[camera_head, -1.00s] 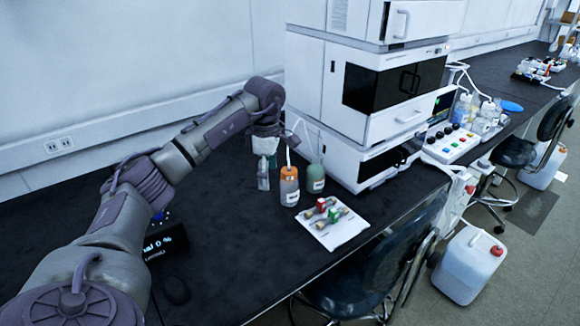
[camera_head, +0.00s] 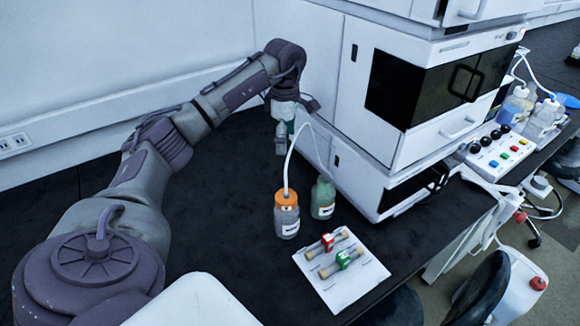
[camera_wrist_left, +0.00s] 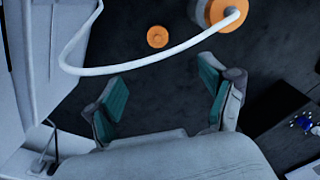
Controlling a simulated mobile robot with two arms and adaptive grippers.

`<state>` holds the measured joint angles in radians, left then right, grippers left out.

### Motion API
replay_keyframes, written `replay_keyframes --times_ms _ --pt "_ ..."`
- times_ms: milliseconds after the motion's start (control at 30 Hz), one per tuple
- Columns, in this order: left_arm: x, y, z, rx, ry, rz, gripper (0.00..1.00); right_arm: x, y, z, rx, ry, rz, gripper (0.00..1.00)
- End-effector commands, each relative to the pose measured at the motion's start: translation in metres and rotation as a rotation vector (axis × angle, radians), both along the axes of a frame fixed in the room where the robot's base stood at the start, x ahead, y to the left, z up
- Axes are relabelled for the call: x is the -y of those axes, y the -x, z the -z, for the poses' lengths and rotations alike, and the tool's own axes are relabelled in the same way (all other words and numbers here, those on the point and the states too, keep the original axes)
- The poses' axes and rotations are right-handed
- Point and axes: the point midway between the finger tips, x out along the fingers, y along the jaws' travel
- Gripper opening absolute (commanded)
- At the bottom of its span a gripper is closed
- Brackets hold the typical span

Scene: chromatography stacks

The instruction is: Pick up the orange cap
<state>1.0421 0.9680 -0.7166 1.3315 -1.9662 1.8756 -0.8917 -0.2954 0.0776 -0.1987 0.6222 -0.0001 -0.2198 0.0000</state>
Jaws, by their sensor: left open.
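A small round orange cap (camera_wrist_left: 157,37) lies flat on the dark bench in the left wrist view, beyond my fingertips and apart from them. I cannot make it out in the head view. My left gripper (camera_wrist_left: 163,88) is open and empty, with its two teal-padded fingers spread. In the head view the left gripper (camera_head: 282,137) points down above the bench, behind the bottles and beside the instrument stack. A bottle (camera_head: 287,222) has another orange cap (camera_head: 287,199) on it, with a white tube. That bottle's cap also shows in the left wrist view (camera_wrist_left: 208,14).
A green bottle (camera_head: 322,198) stands beside the orange-capped one. A white tray (camera_head: 322,283) with small columns lies in front. The white instrument stack (camera_head: 350,110) rises to the right. The white tube (camera_wrist_left: 135,65) crosses the wrist view between the cap and my fingers.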

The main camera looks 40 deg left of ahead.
Motion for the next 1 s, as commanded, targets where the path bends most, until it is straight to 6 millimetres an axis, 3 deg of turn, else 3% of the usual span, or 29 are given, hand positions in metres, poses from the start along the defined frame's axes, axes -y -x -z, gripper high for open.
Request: replay_keyframes --times_ms 33,233,500,667,1000 --pt "0.000 0.000 0.012 0.000 0.000 0.000 0.83 0.001 0.001 0.012 -0.001 0.000 0.000 0.40" --pt "0.000 0.000 0.039 0.000 0.000 0.000 0.83 0.003 0.007 0.040 -0.009 0.003 0.000 0.40" --pt "0.000 0.000 0.067 0.000 0.000 0.000 0.83 0.004 0.010 0.067 -0.014 0.005 -0.001 0.40" --pt "0.000 0.001 0.082 -0.002 0.000 0.000 0.83 0.004 0.009 0.067 -0.012 0.005 -0.002 0.40" --pt "0.001 0.001 0.142 -0.002 0.001 0.000 0.83 0.003 0.006 0.064 -0.008 0.004 -0.003 0.40"
